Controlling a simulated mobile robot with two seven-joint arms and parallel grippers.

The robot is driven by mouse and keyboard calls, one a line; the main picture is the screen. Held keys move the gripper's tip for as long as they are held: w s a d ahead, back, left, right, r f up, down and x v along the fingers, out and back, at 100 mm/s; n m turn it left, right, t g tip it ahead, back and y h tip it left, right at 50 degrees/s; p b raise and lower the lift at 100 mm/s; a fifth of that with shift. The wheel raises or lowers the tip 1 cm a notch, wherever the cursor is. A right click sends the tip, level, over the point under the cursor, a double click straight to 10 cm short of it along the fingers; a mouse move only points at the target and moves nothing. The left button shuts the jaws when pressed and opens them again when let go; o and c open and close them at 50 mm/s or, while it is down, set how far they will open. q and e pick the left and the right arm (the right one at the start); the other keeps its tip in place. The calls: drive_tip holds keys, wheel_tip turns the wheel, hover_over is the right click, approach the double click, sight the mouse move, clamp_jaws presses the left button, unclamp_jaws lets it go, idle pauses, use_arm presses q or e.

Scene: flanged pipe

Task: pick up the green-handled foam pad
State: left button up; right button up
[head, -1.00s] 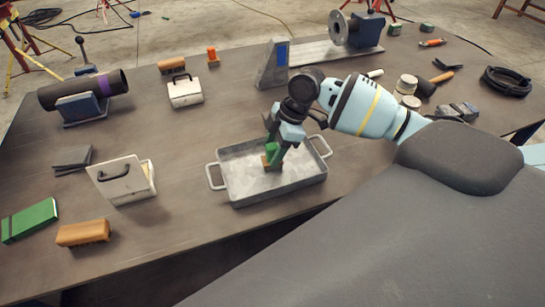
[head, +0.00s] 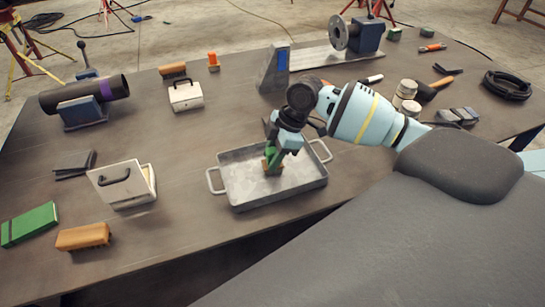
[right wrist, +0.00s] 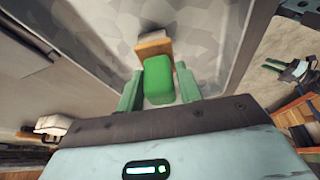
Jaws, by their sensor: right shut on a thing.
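The green-handled foam pad (head: 272,166) is at the grey metal tray (head: 245,199) in the head view, over its middle to left part. My right gripper (head: 272,152) reaches down from above and is shut on its green handle. In the right wrist view the green handle (right wrist: 158,82) stands between the two fingers, and the tan pad (right wrist: 153,46) shows beyond it. I cannot tell whether the pad touches the tray floor. The fingers partly hide the pad in the head view.
A grey upright stand (head: 275,70) is close behind my right arm. White handled boxes (head: 122,185) (head: 186,96), a tan block (head: 82,237) and a green book (head: 29,224) lie to the left. Cans (head: 405,91) and a coiled black cable (head: 507,86) are at right.

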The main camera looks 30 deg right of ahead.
sight(270, 150)
drive_tip(key=shift+r, duration=0.7)
wheel_tip(270, 150, up, 2)
drive_tip(key=shift+r, duration=0.15)
drive_tip(key=s+r, duration=0.1)
drive_tip(key=s, duration=1.5)
drive_tip(key=shift+d+p, duration=0.3)
drive_tip(key=shift+d, duration=0.05)
